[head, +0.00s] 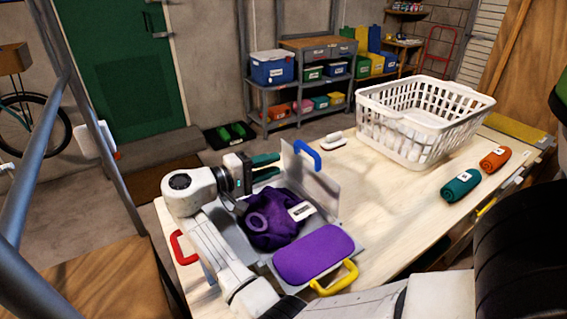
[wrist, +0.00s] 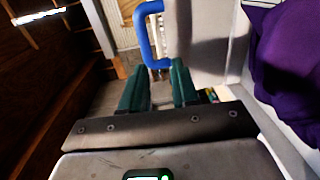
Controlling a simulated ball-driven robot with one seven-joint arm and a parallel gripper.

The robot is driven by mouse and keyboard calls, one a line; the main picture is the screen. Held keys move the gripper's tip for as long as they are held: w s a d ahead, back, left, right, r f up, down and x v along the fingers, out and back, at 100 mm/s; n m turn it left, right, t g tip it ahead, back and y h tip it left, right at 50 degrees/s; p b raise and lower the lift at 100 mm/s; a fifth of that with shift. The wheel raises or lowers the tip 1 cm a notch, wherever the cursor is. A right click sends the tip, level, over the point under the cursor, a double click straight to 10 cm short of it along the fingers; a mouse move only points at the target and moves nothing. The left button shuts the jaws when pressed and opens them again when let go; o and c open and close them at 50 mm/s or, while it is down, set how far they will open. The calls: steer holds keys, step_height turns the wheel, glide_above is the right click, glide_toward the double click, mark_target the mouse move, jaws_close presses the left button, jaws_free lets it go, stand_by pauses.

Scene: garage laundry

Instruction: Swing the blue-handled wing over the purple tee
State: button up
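The folding board lies on the table with the purple tee (head: 275,228) bunched on its middle. A flat, smooth purple part (head: 314,254) lies on the yellow-handled panel (head: 350,278). The blue-handled wing (head: 318,190) stands steeply raised at the board's far side, its blue handle (head: 307,153) at the top. My gripper (head: 274,166) is left of this wing, its green fingers apart and empty. In the wrist view the blue handle (wrist: 146,35) shows just beyond the open fingertips (wrist: 160,65), with the tee (wrist: 290,65) at the right. Whether finger and wing touch is unclear.
A red handle (head: 182,247) sticks out at the board's left. A white laundry basket (head: 420,125) stands at the back right, with a teal roll (head: 460,186) and an orange roll (head: 495,159) near it. A white brush (head: 333,141) lies behind the wing. The table's middle right is clear.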

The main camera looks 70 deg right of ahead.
steer(key=shift+b+v, duration=0.3)
steer(key=shift+v, duration=2.25)
steer(key=shift+r, duration=0.2)
